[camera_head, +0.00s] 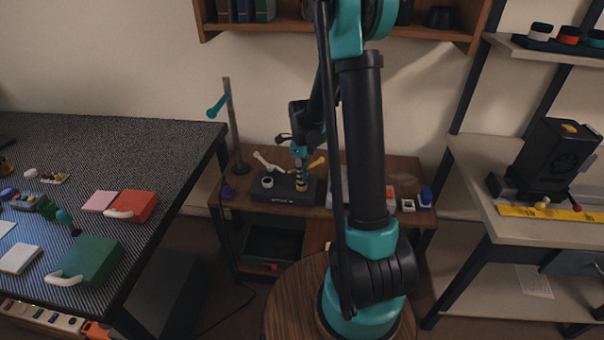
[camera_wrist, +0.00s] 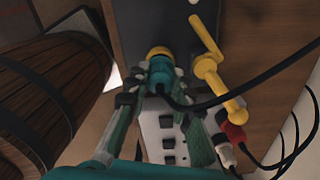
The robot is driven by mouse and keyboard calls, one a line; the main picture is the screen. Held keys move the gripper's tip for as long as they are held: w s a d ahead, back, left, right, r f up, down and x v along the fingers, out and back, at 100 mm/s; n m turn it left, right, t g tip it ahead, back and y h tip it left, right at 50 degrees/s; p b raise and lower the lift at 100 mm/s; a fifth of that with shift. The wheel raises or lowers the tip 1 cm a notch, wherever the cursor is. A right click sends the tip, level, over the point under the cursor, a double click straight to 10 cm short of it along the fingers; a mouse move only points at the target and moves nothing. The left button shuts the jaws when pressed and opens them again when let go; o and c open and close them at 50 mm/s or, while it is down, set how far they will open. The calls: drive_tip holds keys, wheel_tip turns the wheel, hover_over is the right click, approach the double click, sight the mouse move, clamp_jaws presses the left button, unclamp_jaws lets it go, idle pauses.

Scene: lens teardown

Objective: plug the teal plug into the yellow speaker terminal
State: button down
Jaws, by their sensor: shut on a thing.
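My gripper (camera_head: 301,168) points down over the black speaker terminal block (camera_head: 285,192) on the low wooden bench. In the wrist view my gripper (camera_wrist: 161,76) is shut on the teal plug (camera_wrist: 160,73), with a finger on each side. A black cable runs from the plug to the right. The yellow speaker terminal (camera_wrist: 157,52) is a yellow ring directly at the plug's far end, and it also shows in the head view (camera_head: 302,188). Plug and ring line up and look touching; I cannot tell how deep the plug sits.
A yellow lever (camera_wrist: 207,68) stands close to the right of my fingers. A white terminal (camera_head: 267,182) and white lever (camera_head: 268,163) are on the block's left. A post with a teal arm (camera_head: 217,106) stands behind left. Red and white plugs (camera_wrist: 235,133) with cables lie right.

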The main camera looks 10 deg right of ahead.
drive_tip(key=shift+f, duration=0.6)
idle(0.3)
drive_tip(key=c, duration=1.2)
unclamp_jaws()
